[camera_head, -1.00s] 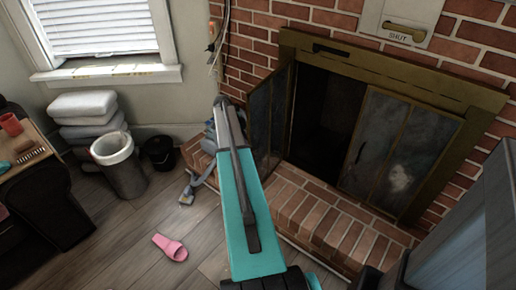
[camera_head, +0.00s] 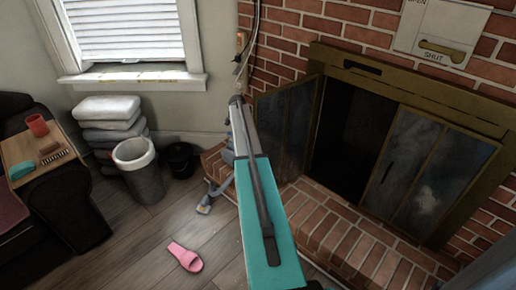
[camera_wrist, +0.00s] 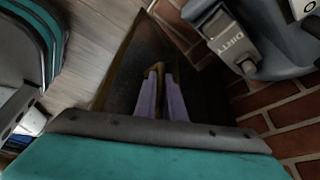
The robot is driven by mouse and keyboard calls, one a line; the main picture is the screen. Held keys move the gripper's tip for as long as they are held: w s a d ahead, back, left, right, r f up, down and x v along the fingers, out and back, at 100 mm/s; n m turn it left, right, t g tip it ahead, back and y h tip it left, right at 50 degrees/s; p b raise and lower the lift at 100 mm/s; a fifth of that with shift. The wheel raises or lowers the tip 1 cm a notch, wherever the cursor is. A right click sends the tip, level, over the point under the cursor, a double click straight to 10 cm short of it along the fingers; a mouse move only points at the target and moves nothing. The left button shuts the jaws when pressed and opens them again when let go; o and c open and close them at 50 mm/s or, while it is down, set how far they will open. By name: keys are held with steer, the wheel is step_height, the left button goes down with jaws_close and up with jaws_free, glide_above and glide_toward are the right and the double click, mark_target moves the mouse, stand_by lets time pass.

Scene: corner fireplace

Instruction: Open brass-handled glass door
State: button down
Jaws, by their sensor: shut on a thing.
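The fireplace's left glass door panel (camera_head: 290,125) stands swung outward from its frame, and the dark firebox opening (camera_head: 352,135) shows beside it. The right glass panels (camera_head: 415,175) stand across the other side of the opening. In the wrist view, my gripper (camera_wrist: 161,88) has its two purple fingers shut on a small brass handle (camera_wrist: 157,68). The dark glass panel (camera_wrist: 135,62) with its brass edge lies behind the handle. In the head view, my teal arm hides the gripper and the handle.
A raised brick hearth (camera_head: 335,230) runs below the fireplace. A grey vacuum-like object marked "DIRTY" (camera_wrist: 235,40) is close on the right in the wrist view. A pink slipper (camera_head: 185,257) lies on the wooden floor. A bin (camera_head: 140,170) and stacked cushions (camera_head: 108,120) stand left.

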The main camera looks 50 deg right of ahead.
steer(key=shift+s+d, duration=0.25)
steer(key=shift+d, duration=0.2)
steer(key=c, duration=1.9)
jaws_free()
steer(key=shift+c, duration=0.2)
steer(key=shift+o, duration=0.5)
steer(key=shift+w+a, duration=0.2)
steer(key=shift+r, duration=0.1)
steer(key=v, duration=1.3)
steer(key=shift+w+r, duration=0.2)
steer(key=shift+r, duration=0.05)
steer(key=shift+a, duration=0.15)
